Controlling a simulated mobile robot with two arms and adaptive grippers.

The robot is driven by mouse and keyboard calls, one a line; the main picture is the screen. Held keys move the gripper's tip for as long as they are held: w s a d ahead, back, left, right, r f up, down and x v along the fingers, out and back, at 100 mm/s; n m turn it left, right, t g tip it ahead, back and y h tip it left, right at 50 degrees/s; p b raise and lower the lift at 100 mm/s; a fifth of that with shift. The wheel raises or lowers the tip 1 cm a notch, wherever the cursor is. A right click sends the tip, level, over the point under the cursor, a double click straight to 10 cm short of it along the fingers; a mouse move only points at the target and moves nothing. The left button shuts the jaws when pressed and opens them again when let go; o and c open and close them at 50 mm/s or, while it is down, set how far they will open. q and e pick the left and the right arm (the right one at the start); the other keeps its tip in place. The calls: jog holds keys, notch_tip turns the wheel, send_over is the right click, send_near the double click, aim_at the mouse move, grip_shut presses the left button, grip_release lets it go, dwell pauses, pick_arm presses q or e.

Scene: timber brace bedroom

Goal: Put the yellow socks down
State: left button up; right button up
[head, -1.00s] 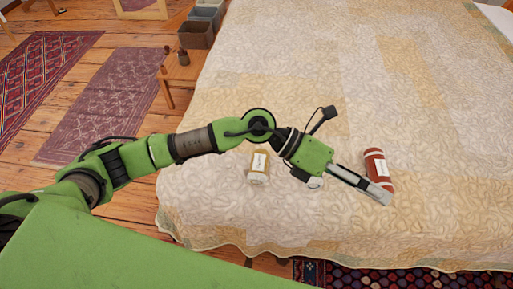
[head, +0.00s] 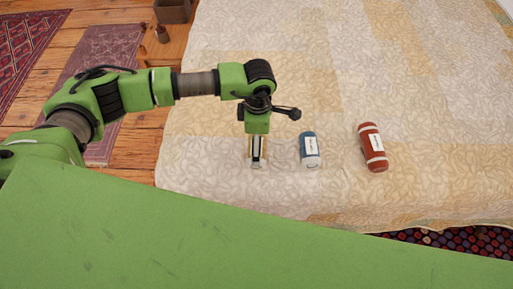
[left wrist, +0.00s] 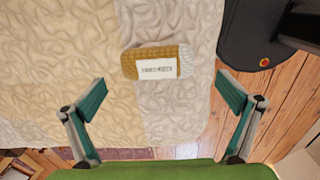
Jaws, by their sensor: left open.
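The yellow socks, a mustard roll with a pale end and a white label (left wrist: 157,68), lie on the bed in the left wrist view. In the head view my left gripper (head: 257,160) points down over them and hides most of them. In the left wrist view my left gripper (left wrist: 162,92) is open. Its fingers are apart on either side of the picture, and the roll shows beyond them, between their lines. Nothing is held. My right gripper is not in view.
A blue roll (head: 309,148) with a label lies just right of my left gripper. A red roll (head: 373,148) lies further right. The bed (head: 430,110) is clear behind them. A small wooden stool (head: 160,48) and rugs are on the floor at left.

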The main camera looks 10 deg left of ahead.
pick_arm(q)
jog(key=shift+w+a+f+p, duration=0.1)
jog(key=shift+f+p, duration=0.15)
jog(key=shift+f, duration=1.45)
jog(key=shift+w+a+f+p, duration=0.1)
jog(key=shift+f+p, duration=0.15)
jog(key=shift+f, duration=1.45)
jog(key=c, duration=1.3)
jog(key=shift+o, duration=0.2)
jog(key=shift+r, duration=0.2)
